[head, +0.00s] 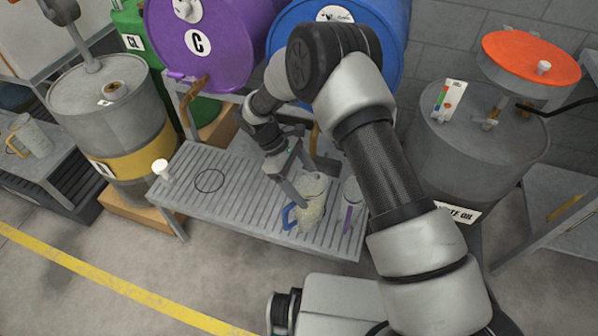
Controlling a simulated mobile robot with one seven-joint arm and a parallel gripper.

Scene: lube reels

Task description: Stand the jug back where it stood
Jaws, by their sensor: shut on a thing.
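The jug (313,213) is clear and cloudy, with a blue handle on its left side. It is upright over the right part of the slatted metal bench (255,208). My gripper (305,198) reaches down from above and is shut on the jug, its fingers at the jug's upper part. I cannot tell whether the jug's base touches the slats. A dark ring outline (209,181) is marked on the bench's left part, with nothing on it.
A clear vessel with a purple strip (350,208) stands close to the jug's right. A white knob-like piece (160,168) is at the bench's left end. Purple (225,35) and blue drums lie behind. A grey-yellow drum (115,125) stands left, a grey drum (475,150) right.

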